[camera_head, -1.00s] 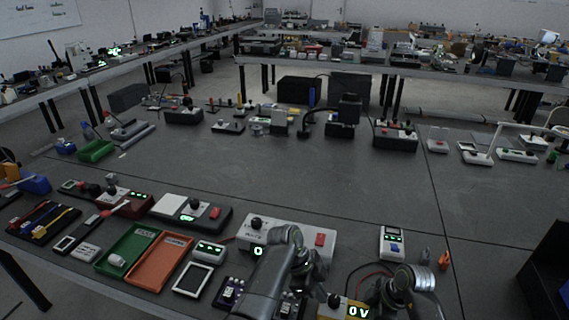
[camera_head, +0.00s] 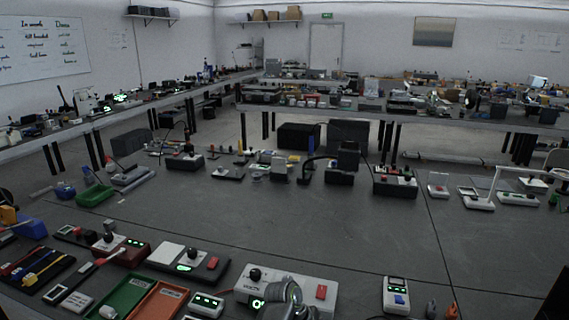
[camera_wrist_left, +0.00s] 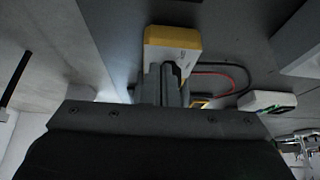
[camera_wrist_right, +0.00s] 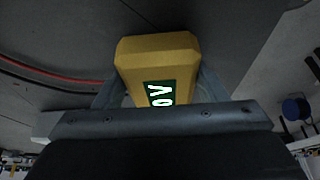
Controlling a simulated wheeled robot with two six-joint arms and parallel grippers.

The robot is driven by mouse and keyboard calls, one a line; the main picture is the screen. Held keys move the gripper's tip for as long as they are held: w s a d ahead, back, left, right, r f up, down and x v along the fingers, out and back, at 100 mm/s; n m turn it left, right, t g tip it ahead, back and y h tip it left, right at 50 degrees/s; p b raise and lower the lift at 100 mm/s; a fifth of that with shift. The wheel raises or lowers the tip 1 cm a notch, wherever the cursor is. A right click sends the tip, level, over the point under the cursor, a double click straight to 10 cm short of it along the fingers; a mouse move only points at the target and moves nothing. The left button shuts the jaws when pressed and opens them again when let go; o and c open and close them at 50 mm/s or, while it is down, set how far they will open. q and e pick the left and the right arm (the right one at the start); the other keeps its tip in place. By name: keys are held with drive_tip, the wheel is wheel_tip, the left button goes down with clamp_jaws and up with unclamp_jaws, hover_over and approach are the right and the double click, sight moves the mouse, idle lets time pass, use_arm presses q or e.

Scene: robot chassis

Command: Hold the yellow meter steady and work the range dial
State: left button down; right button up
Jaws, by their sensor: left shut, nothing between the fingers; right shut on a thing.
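The yellow meter (camera_wrist_right: 152,56) fills the middle of the right wrist view, with a lit display (camera_wrist_right: 160,94) showing 0 V. My right gripper (camera_wrist_right: 158,78) is shut on it, one finger along each side. In the left wrist view, the meter (camera_wrist_left: 172,36) appears as a yellow and pale block just beyond my left gripper (camera_wrist_left: 169,72). The left fingers are together with nothing between them, close to the meter; I cannot tell whether they touch it. The range dial cannot be made out. The head view does not show the meter.
A white device with a red button (camera_head: 321,292) stands beside my left arm in the head view. A small white meter (camera_head: 396,293) stands to its right. Green (camera_head: 128,296) and orange (camera_head: 160,303) trays lie left.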

use_arm(q)
drive_tip(key=shift+s+r, duration=0.1)
drive_tip(key=shift+r, duration=2.95)
use_arm(e)
drive_tip(key=shift+d, duration=0.1)
use_arm(q)
drive_tip(key=shift+w+d+f, duration=0.1)
drive_tip(key=shift+w+f, duration=0.35)
drive_tip(key=shift+f, duration=0.55)
drive_tip(key=shift+w+d+f, duration=0.1)
drive_tip(key=shift+w+f, duration=0.4)
drive_tip(key=shift+f, duration=0.55)
drive_tip(key=shift+w+d+f, duration=0.1)
drive_tip(key=shift+w+f, duration=0.35)
drive_tip(key=shift+f, duration=0.55)
drive_tip(key=shift+s+d, duration=0.25)
drive_tip(key=shift+d, duration=0.05)
drive_tip(key=shift+s, duration=0.1)
